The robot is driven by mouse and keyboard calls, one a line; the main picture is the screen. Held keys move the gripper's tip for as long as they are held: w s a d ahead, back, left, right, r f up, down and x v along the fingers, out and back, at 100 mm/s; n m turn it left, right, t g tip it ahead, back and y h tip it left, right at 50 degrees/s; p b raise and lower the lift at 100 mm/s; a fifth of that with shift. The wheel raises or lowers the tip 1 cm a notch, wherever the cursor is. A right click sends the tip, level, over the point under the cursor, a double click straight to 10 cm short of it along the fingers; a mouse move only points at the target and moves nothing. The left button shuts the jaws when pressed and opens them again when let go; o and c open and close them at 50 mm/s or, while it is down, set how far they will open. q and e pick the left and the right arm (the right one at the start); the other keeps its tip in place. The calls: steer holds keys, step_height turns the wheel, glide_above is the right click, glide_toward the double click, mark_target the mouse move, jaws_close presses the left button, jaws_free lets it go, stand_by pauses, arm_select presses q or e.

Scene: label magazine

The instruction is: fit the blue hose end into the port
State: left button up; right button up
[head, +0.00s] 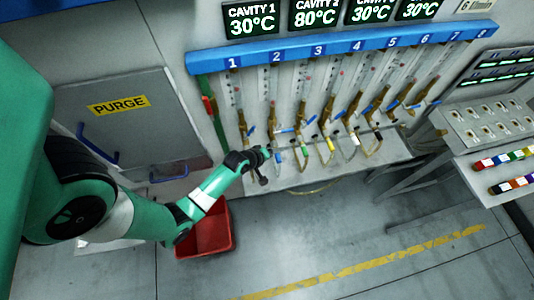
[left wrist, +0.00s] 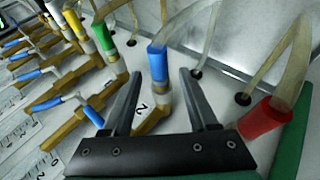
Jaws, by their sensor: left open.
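The blue hose end (left wrist: 158,62) is a blue sleeve on a clear hose, standing roughly upright in the left wrist view. It shows small in the head view (head: 279,156). Directly below it is a brass port fitting (left wrist: 162,100) beside a plate marked 2; I cannot tell whether the sleeve is seated on it or only in front of it. My left gripper (left wrist: 160,74) is open, one finger on each side of the blue hose end, with gaps visible. In the head view my left gripper (head: 262,166) is at the lower left of the hose row. My right gripper is not in view.
A red hose end (left wrist: 265,120) is close to the right finger. A green hose end (left wrist: 104,38) and a yellow one (left wrist: 74,22) stand to the left. Blue-handled valves (left wrist: 50,103) fill the left side. A red bin (head: 208,232) is below my arm.

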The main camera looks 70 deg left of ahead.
arm_select(q)
steer(key=p+v, duration=0.2)
steer(key=v, duration=0.7)
steer(key=shift+s+r, duration=0.25)
steer(key=shift+r, duration=0.05)
steer(key=shift+d, duration=0.1)
